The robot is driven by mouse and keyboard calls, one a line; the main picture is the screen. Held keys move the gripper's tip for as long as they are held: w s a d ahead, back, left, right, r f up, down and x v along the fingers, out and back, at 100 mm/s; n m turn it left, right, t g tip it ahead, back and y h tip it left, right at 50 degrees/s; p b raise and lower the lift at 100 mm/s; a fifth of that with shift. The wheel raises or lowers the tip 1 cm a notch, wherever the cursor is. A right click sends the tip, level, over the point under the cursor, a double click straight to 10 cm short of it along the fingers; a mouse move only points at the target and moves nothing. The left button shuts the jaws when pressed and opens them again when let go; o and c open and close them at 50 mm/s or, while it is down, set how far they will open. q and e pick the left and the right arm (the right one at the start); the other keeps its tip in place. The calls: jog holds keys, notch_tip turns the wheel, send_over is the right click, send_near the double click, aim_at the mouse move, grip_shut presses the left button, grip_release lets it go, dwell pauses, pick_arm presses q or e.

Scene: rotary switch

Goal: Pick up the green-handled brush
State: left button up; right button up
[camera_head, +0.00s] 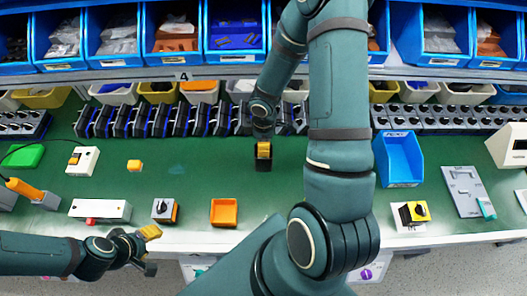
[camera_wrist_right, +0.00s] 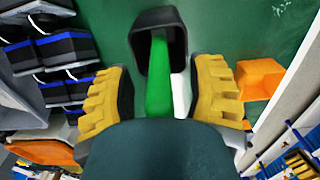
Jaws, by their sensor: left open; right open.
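The green handle of the brush (camera_wrist_right: 160,85) shows in the right wrist view, reaching into a dark, open-topped holder (camera_wrist_right: 143,35). The brush head is hidden. My right gripper (camera_wrist_right: 162,95) is open, with its yellow ribbed fingers on either side of the handle and visible space between them. In the head view my right gripper (camera_head: 264,149) is over the middle of the green bench, and the brush cannot be made out there. My left gripper (camera_head: 146,246), open and with no object visible in it, is at the bench's front edge on the left.
An orange tray (camera_head: 223,213) lies near the front edge. A grey-and-orange rotary switch box (camera_head: 164,210) and a white box (camera_head: 97,211) stand to its left. A blue bin (camera_head: 400,160) and a yellow switch box (camera_head: 412,213) are at right. Several dark modules line the back.

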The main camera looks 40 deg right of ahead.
grip_shut()
